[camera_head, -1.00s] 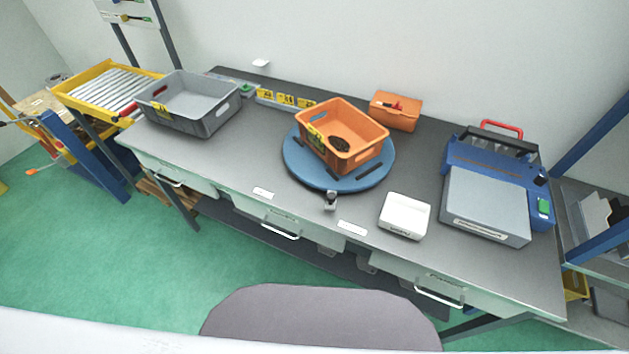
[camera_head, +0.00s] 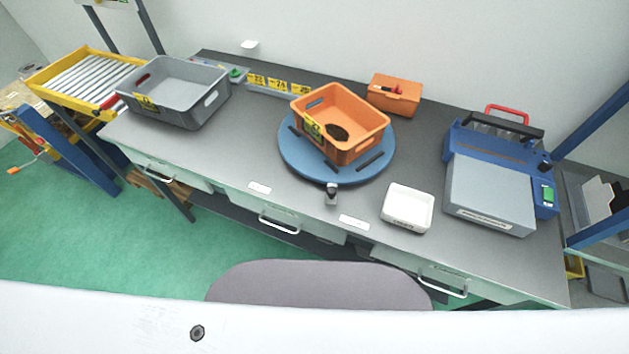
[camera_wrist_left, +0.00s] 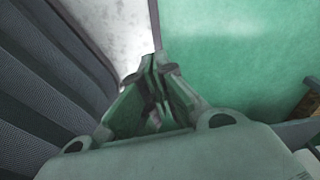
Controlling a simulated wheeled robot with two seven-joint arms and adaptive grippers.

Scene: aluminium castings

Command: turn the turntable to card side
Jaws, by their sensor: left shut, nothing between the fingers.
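The round blue turntable (camera_head: 300,160) lies on the grey workbench near its middle. An orange crate (camera_head: 352,148) with a yellow label on its left-front side sits on it, with a dark round item inside. A small grey fitting (camera_head: 331,193) stands at the turntable's front edge. My left gripper (camera_wrist_left: 157,62) shows only in the left wrist view. Its fingers are together and empty, over the floor and away from the turntable. My right gripper is in neither view.
A grey crate (camera_head: 174,110) stands at the bench's left end. A white tray (camera_head: 408,224), an orange box (camera_head: 394,108) and a blue-grey machine (camera_head: 490,195) stand around the turntable's right side. A chair (camera_head: 315,283) is before the bench.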

